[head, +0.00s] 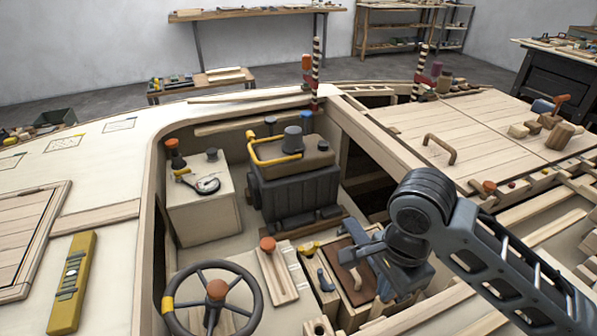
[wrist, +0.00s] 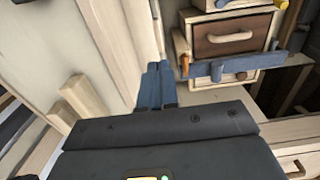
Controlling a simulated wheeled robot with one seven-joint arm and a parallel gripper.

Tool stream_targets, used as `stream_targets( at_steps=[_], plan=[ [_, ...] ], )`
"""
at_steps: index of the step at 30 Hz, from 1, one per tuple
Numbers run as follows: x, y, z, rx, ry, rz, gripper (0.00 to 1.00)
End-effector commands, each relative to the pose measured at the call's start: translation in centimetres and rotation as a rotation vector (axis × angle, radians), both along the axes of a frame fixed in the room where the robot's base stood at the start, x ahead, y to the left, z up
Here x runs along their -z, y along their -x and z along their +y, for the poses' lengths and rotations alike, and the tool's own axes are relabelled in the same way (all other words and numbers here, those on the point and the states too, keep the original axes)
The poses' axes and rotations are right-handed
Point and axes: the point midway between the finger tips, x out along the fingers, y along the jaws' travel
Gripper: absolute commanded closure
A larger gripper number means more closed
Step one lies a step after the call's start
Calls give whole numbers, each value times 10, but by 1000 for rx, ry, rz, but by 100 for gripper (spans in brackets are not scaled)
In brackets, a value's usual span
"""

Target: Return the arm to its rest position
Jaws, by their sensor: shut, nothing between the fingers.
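My arm reaches in from the right in the head view and bends down over the cockpit. My gripper (head: 384,283) hangs low over the small wooden boxes right of the steering wheel. In the wrist view the two blue-grey fingers of my gripper (wrist: 157,72) lie side by side, shut and empty. Ahead and to the right of them is a box with a brown front and a pale handle (wrist: 229,38). A blue bar (wrist: 240,66) runs below that handle. I cannot tell whether the fingers touch anything.
The steering wheel (head: 214,300) and an orange-knobbed lever (head: 268,244) stand left of my gripper. The dark engine block (head: 296,190) stands behind it. The cockpit's right coaming (head: 376,150) and the slatted deck (head: 540,215) lie close to my arm. Open air lies above the hull.

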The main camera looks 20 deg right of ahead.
Motion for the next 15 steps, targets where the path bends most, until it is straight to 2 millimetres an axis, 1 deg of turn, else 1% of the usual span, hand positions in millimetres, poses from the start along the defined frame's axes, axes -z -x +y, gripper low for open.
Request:
stream_targets(
  at_steps=[2, 4, 5, 7, 8, 11, 12, 14, 15],
  plan=[
    [0, 0, 1, -2, -3, -2, 100],
    [-2, -4, 8, -14, -19, -16, 100],
    [-4, -6, 13, -23, -31, -28, 100],
    [-10, -15, 30, -51, -75, -72, 100],
    [-14, -19, 41, -69, -101, -96, 100],
    [-32, -38, 80, -134, -200, -207, 100],
    [-40, -45, 97, -161, -242, -255, 100],
    [-53, -54, 119, -196, -297, -328, 100],
    [-62, -60, 133, -219, -333, -376, 100]
  ],
)
